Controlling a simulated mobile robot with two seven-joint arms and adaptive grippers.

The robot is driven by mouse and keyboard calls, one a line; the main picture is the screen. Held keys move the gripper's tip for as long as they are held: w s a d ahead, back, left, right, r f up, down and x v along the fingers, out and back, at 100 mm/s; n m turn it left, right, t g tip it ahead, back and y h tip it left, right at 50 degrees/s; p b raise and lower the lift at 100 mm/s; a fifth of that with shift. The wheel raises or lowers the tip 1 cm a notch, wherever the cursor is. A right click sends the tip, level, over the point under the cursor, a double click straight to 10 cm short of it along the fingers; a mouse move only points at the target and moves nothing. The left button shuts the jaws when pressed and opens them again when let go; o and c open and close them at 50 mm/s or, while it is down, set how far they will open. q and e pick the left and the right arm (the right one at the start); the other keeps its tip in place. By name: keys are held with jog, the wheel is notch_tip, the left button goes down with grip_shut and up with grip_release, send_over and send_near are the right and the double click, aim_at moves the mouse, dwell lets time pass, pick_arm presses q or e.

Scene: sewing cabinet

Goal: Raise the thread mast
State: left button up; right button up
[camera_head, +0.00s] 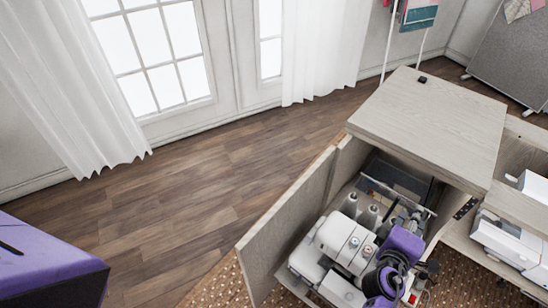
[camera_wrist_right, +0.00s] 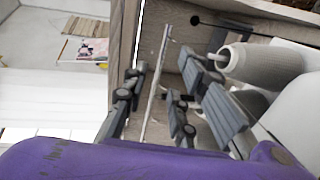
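The sewing machine (camera_head: 343,240) is white, with thread cones (camera_head: 368,216) beside it, inside the open cabinet. The thread mast (camera_head: 397,194) shows as a thin pale bar lying low across the back of the machine. In the right wrist view the thin silver rod of the mast (camera_wrist_right: 154,98) runs between the fingers of my right gripper (camera_wrist_right: 160,88). The fingers are apart, with gaps to the rod. In the head view my right gripper (camera_head: 402,216) is over the machine near the bar, partly hidden by its purple wrist. My left gripper is out of view.
The cabinet's door (camera_head: 290,225) stands open on the left, and its wooden top (camera_head: 435,125) overhangs the compartment at the back. A cone (camera_wrist_right: 262,66) is close to my right fingers. Another white machine (camera_head: 510,238) stands right. Floor at left is clear.

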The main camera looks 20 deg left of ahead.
jog(key=x, duration=0.6)
jog(key=shift+w, duration=0.1)
jog(key=shift+c, duration=0.5)
grip_shut()
